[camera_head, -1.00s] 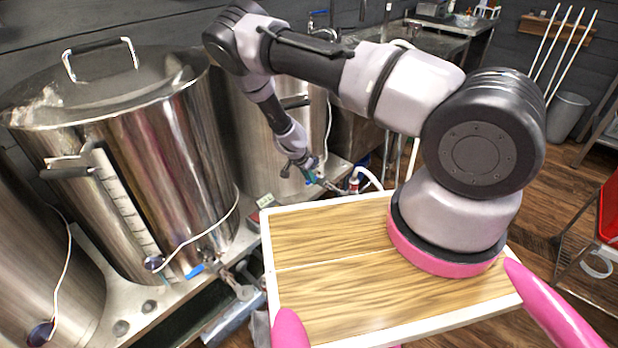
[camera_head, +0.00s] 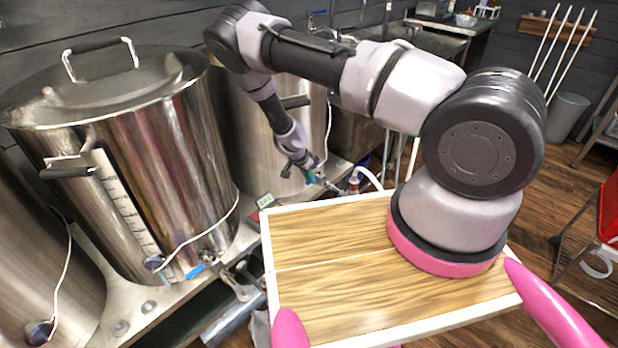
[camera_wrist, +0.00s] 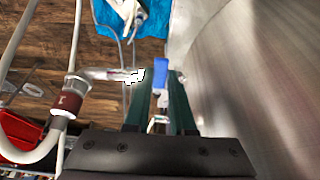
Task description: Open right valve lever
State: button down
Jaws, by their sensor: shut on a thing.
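The right valve is at the foot of the right steel kettle (camera_head: 262,150), mostly hidden behind my gripper in the head view. In the wrist view its blue lever (camera_wrist: 161,74) stands between the two dark green fingers of my gripper (camera_wrist: 160,98). The fingers are shut on the lever, close beside the kettle's curved wall (camera_wrist: 245,75). In the head view my gripper (camera_head: 312,173) points down toward the valve. The lever's exact angle is hard to tell.
The large left kettle (camera_head: 165,150) has its own blue valve lever (camera_head: 195,271) at its base. A white hose with a dark red fitting (camera_wrist: 67,100) runs left of my fingers. A sink counter (camera_head: 440,45) is behind; a red chair-like item (camera_head: 608,210) stands right.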

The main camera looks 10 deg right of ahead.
jog(key=shift+s+d+n+t+y, duration=0.25)
jog(key=shift+d+n+y, duration=0.8)
jog(key=shift+d+n, duration=1.35)
jog(key=shift+s+d+n+t+y, duration=0.2)
jog(key=shift+d+n+y, duration=1)
jog(key=shift+n, duration=2.35)
jog(key=shift+s+d+n+t+y, duration=0.25)
jog(key=shift+d+n+y, duration=0.7)
jog(key=shift+d+n, duration=1.5)
jog(key=shift+a+n, duration=0.5)
jog(key=shift+n, duration=0.1)
jog(key=c, duration=0.8)
grip_release()
jog(key=shift+o, duration=0.2)
jog(key=shift+s, duration=0.1)
jog(key=v, duration=1.1)
jog(key=shift+w, duration=0.25)
